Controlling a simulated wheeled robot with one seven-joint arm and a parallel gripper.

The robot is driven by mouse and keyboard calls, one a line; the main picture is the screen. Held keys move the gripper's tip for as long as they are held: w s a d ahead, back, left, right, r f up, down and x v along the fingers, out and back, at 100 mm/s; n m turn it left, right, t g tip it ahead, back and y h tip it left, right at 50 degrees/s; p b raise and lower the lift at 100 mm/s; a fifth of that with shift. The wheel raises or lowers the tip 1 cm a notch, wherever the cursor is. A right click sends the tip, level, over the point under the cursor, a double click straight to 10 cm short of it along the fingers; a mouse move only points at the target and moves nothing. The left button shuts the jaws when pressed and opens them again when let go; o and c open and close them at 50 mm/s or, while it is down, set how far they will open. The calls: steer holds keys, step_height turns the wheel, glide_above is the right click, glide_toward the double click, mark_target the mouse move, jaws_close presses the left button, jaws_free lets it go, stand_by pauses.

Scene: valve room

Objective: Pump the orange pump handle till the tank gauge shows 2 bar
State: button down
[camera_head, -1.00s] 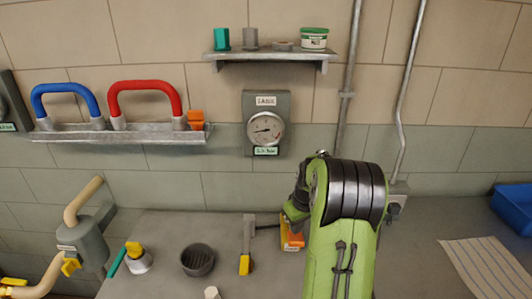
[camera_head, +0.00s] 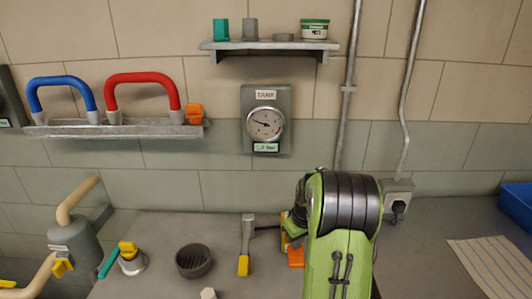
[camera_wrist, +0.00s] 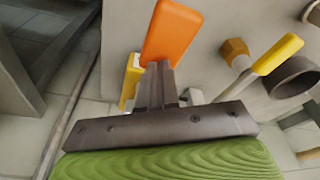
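The orange pump handle (camera_wrist: 172,30) shows large in the wrist view, right at my fingertips. In the head view only a small orange part (camera_head: 296,257) shows; my arm hides the rest. My gripper (camera_wrist: 160,72) has its fingers close together and looks shut, with the tips at the handle's lower end. I see no part of the handle clearly between the fingers. The tank gauge (camera_head: 265,124) hangs on the wall under a TANK label. Its needle points left and slightly up. Its small green readout (camera_head: 266,147) seems to say 1.0 bar, but is blurred.
A yellow-handled lever (camera_head: 245,245), a dark round cup (camera_head: 194,261) and a yellow-topped fitting (camera_head: 130,258) stand on the bench left of my arm. A striped cloth (camera_head: 490,265) and a blue bin (camera_head: 517,205) are at the right. A shelf (camera_head: 270,46) is above the gauge.

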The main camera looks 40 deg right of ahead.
steer(key=shift+f, duration=0.5)
step_height(320, 180, up, 8)
steer(key=p, duration=0.6)
steer(key=shift+r, duration=0.25)
stand_by(0.4)
steer(key=shift+f+b, duration=3.2)
steer(key=shift+f, duration=1.1)
step_height(320, 180, up, 9)
steer(key=p, duration=0.7)
steer(key=shift+f, duration=0.2)
